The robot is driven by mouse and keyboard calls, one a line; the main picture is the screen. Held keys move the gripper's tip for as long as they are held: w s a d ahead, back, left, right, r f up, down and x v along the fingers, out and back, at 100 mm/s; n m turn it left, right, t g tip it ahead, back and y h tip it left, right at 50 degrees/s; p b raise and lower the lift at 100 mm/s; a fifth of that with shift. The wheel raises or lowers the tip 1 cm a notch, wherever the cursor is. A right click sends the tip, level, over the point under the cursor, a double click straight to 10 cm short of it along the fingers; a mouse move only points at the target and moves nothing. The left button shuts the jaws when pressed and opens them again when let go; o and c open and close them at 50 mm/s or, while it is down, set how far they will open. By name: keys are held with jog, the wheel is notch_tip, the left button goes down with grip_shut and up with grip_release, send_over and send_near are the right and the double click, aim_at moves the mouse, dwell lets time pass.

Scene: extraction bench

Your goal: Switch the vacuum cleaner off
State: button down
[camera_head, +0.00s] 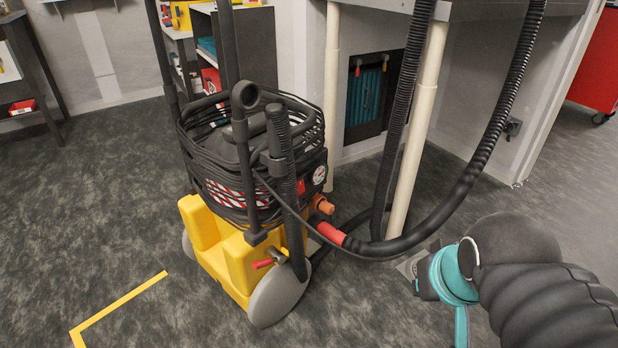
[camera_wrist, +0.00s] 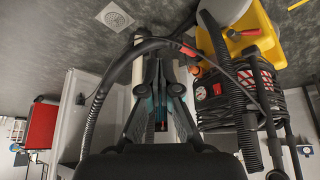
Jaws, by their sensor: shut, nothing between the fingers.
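The vacuum cleaner (camera_head: 225,255) stands on the floor at centre-left in the head view, with a yellow base, grey wheels and a black upper body wrapped in coiled cable. A small red part (camera_head: 301,186), which looks like a switch, sits beside a round white gauge (camera_head: 319,174). Whether it is on or off cannot be told. In the wrist view, which looks upside down, the red part (camera_wrist: 216,89) and gauge (camera_wrist: 201,93) are right of my gripper (camera_wrist: 161,70). My gripper is shut and empty, apart from the vacuum. In the head view my arm reaches in from lower right.
A thick black hose (camera_head: 470,180) loops from a red-orange cuff (camera_head: 331,233) on the vacuum, between it and my arm. A cream post (camera_head: 417,130) supports the bench (camera_head: 480,10). A red cabinet (camera_head: 597,65) stands far right.

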jog(key=shift+s+a, duration=0.1)
jog(key=w+a+f+m+y+p, duration=0.1)
jog(key=w+a+m, duration=0.5)
jog(key=w+m, duration=0.7)
jog(key=w+a+f+m+g+y, duration=0.1)
jog(key=w+a+m+y, duration=0.3)
jog(key=w+m, duration=0.9)
jog(key=w+a+f, duration=0.1)
jog(key=w, duration=0.4)
jog(key=shift+w+a+y+p, duration=0.25)
jog(key=shift+a+y+p, duration=0.05)
jog(key=shift+a+p, duration=0.1)
jog(key=shift+f, duration=0.1)
